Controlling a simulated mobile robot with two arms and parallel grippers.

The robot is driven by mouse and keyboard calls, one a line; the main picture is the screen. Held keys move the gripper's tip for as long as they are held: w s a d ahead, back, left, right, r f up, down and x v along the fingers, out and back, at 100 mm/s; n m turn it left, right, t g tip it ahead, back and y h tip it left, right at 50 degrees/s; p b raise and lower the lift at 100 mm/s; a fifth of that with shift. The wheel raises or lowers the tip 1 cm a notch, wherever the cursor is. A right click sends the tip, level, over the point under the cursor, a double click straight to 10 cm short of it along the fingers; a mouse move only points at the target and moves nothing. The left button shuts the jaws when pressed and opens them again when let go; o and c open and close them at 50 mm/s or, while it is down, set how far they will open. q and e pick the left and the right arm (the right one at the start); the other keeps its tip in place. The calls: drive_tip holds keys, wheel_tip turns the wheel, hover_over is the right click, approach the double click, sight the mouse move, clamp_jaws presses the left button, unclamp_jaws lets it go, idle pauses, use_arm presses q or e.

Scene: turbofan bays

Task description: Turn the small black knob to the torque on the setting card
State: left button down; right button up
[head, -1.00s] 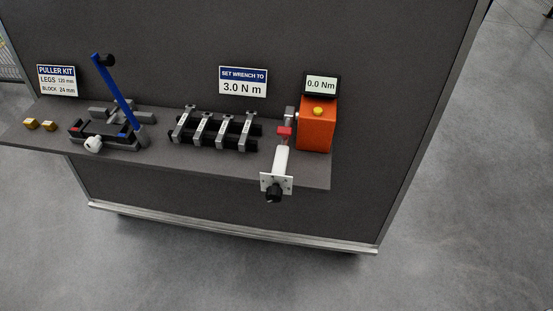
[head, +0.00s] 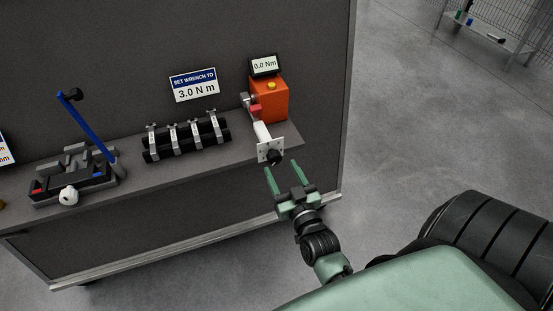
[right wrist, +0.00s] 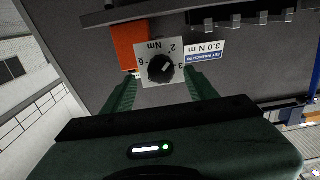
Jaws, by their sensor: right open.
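The small black knob (head: 274,157) sits on a white dial plate (head: 264,148) at the end of the wrench, which sticks out over the shelf's front edge. In the right wrist view the knob (right wrist: 161,69) shows face-on with a pale pointer mark, and the plate (right wrist: 149,47) reads "Nm" with numbers around it. My right gripper (head: 281,171) is open, its green fingers just short of the knob on either side. The setting card (head: 195,85) reads 3.0 N m. The orange tester's display (head: 264,65) reads 0.0 Nm. My left gripper is not in view.
The orange tester (head: 270,100) stands at the shelf's right end. A rack of black bars with grey clamps (head: 187,137) and a puller with a blue handle (head: 88,130) stand left of it. Free floor lies to the right.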

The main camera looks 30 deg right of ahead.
sight(276, 161)
drive_tip(key=x, duration=0.3)
drive_tip(key=shift+w+p, duration=0.3)
drive_tip(key=shift+w, duration=0.3)
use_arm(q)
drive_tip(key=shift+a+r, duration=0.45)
use_arm(e)
drive_tip(key=shift+w, duration=0.1)
clamp_jaws()
